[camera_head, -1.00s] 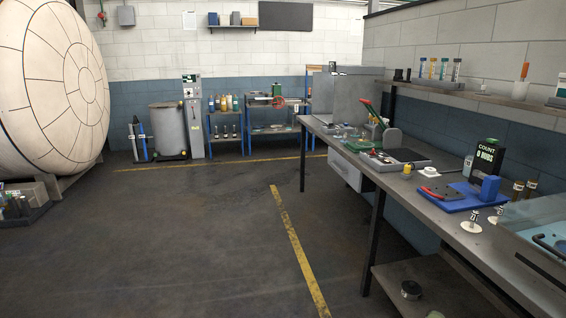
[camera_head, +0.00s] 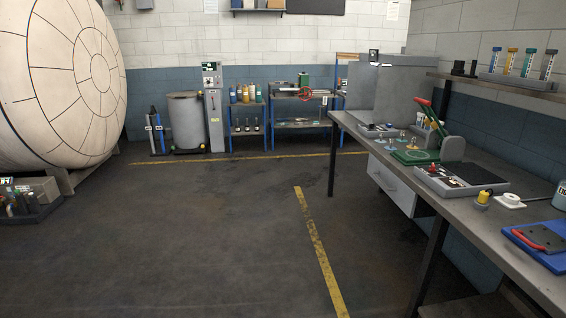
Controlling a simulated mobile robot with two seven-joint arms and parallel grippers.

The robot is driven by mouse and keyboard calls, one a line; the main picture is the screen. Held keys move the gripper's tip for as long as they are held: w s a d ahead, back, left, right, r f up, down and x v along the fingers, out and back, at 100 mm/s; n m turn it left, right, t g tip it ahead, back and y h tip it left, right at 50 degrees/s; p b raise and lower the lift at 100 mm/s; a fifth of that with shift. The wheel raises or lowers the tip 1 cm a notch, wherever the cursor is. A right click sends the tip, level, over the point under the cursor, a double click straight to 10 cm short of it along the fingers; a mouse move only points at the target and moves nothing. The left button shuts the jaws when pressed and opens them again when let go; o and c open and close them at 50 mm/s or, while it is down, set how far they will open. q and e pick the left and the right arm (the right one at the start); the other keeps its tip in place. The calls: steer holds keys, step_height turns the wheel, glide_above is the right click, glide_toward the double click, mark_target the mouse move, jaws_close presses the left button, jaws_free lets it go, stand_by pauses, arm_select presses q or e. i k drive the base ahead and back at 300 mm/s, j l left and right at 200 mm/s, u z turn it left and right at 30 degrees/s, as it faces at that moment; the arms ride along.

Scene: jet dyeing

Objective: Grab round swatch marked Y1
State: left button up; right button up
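I cannot make out a round swatch marked Y1; no marking of that kind is readable at this distance. Several small pale and coloured items (camera_head: 400,141) lie on the workbench (camera_head: 478,222) at the right, too small to identify. Beside them stands a press-like tool with a green and red lever (camera_head: 431,118) and a green base with a round outline (camera_head: 414,156). Neither of my grippers is in view.
A grey tray (camera_head: 437,185) with a black pad, a yellow-topped weight (camera_head: 482,200) and a blue board (camera_head: 540,246) sit on the bench. A large round vessel (camera_head: 60,80) stands left. The floor (camera_head: 200,240) between is clear.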

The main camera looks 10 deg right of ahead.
mark_target(381, 133)
steer(key=i+j, duration=0.1)
steer(key=i, duration=4.1)
steer(key=i+z, duration=0.25)
steer(key=i, duration=0.4)
steer(key=i+j+z, duration=0.1)
steer(key=i+z, duration=0.15)
steer(key=i, duration=0.4)
steer(key=i+z, duration=0.3)
steer(key=i, duration=0.55)
steer(key=z, duration=3.8)
